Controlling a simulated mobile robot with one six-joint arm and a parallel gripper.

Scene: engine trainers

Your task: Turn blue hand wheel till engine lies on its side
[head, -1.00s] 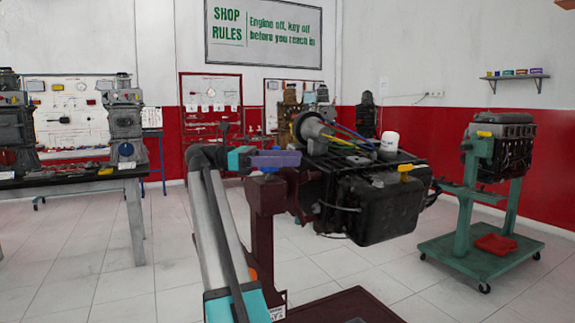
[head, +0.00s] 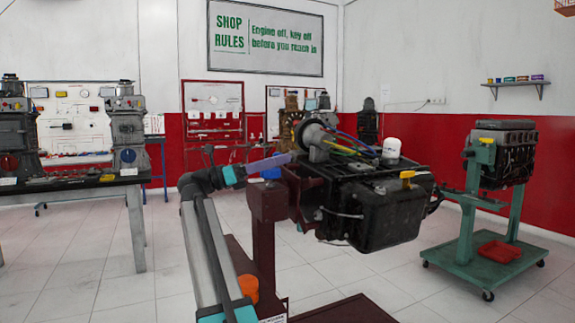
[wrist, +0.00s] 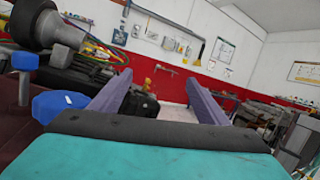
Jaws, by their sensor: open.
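The blue hand wheel (head: 271,173) is on the dark red engine stand (head: 268,203), mostly hidden behind my gripper in the head view. In the wrist view the blue wheel (wrist: 60,105) shows at the left, outside the fingers. The black engine (head: 372,212) is mounted on the stand, its boxy dark side facing the front. My gripper (head: 285,160), with purple fingers, is open and empty, just above the wheel in the head view. The wrist view shows a gap between the fingers (wrist: 160,92). I cannot tell whether a finger touches the wheel.
An orange knob (head: 248,288) sits low by the stand. A green stand (head: 480,240) with another engine is at the right. A workbench (head: 75,182) with engines is at the left.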

